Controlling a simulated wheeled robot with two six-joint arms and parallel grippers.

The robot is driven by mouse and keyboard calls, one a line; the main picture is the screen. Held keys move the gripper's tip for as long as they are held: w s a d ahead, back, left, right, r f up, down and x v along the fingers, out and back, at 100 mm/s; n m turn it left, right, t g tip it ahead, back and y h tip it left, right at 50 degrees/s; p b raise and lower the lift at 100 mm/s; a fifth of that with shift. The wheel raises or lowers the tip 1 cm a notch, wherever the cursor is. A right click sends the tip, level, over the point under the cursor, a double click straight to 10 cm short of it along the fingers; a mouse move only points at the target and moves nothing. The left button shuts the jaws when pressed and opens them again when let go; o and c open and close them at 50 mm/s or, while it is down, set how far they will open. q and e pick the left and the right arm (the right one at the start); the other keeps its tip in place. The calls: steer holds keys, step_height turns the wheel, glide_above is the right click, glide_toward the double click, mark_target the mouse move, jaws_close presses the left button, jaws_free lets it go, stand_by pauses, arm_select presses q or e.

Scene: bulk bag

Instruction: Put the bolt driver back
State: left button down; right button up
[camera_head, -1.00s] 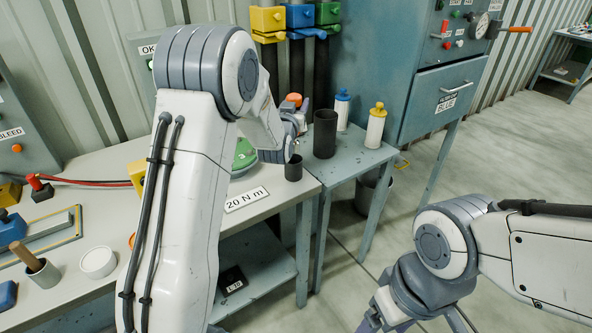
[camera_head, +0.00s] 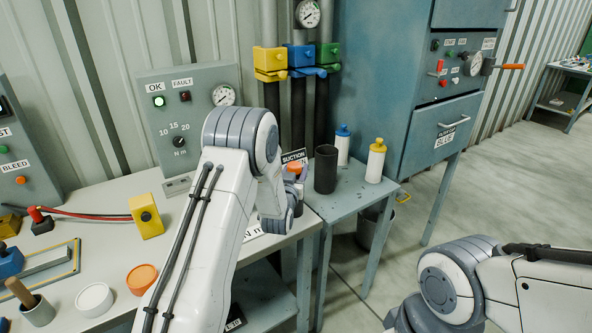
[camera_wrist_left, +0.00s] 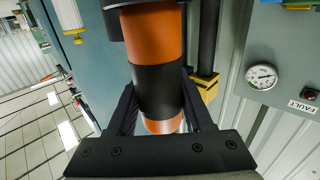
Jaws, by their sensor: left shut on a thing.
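My left gripper (camera_head: 298,178) is shut on the bolt driver. The driver's orange end (camera_head: 294,165) shows just above the gripper in the head view. In the left wrist view the driver (camera_wrist_left: 159,85) is a thick cylinder with orange and black bands, held between the two black fingers of the left gripper (camera_wrist_left: 160,108). A small dark cup (camera_head: 298,207) stands at the bench corner, mostly hidden behind my left wrist. Whether the driver's lower end is in this cup cannot be told. My right gripper is outside the view; only part of its arm shows at lower right.
A tall black cylinder (camera_head: 326,170), a blue-capped bottle (camera_head: 343,145) and a yellow-capped bottle (camera_head: 376,161) stand on the side table, close right of the gripper. A torque panel (camera_head: 180,115) and coloured valves (camera_head: 301,60) are behind. A yellow block (camera_head: 146,216) sits on the bench.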

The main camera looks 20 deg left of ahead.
arm_select(q)
steer(key=c, duration=0.5)
jaws_free()
steer(key=shift+f, duration=0.1)
steer(key=shift+c, duration=0.2)
steer(key=shift+o, duration=1.2)
